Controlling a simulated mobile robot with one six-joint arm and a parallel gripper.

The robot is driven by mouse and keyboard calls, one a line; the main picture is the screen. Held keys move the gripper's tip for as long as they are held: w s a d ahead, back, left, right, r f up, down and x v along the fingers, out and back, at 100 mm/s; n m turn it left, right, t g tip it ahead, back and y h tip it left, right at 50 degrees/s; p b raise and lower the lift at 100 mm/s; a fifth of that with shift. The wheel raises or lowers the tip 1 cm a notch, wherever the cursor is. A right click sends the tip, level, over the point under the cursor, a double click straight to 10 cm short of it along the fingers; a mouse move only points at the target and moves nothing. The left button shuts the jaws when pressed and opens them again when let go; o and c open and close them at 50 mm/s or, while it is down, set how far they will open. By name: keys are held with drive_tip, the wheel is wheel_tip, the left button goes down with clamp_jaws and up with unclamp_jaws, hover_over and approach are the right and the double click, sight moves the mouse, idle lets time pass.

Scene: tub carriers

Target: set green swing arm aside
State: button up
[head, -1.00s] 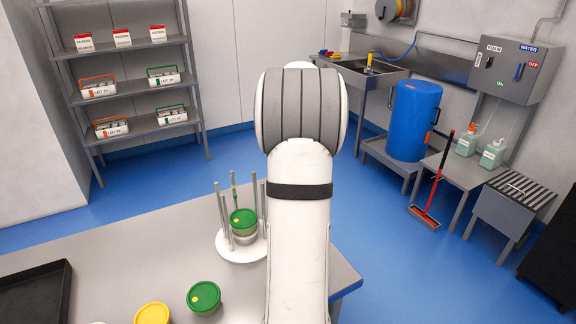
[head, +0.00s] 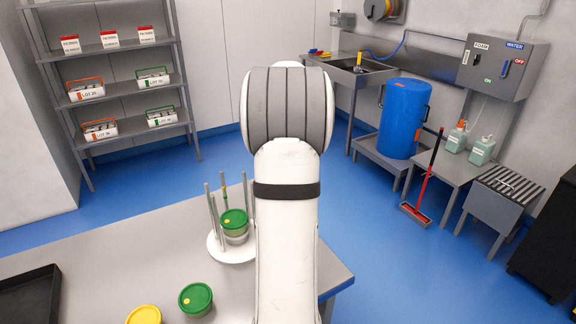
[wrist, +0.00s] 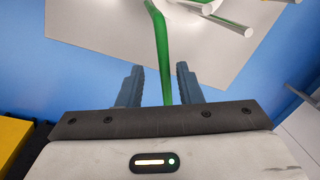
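The green swing arm (wrist: 163,55) is a thin green bar with a bend near its far end. In the wrist view it runs between the fingers of my gripper (wrist: 159,86). The fingers are open, with a gap on each side of the bar. In the head view, the tub carrier (head: 216,247) has a white round base and several grey posts, with a green-lidded tub (head: 234,220) among them. My gripper is hidden in the head view.
A green-lidded tub (head: 195,299), a yellow-lidded tub (head: 144,316) and a black tray (head: 52,300) are on the grey table (head: 110,250). A shelf rack (head: 120,50) stands behind.

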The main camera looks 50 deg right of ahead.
drive_tip(key=shift+r, duration=0.1)
wheel_tip(320, 180, up, 8)
drive_tip(key=s+b, duration=0.1)
drive_tip(key=shift+f, duration=0.2)
drive_tip(key=shift+d, duration=0.1)
idle(0.5)
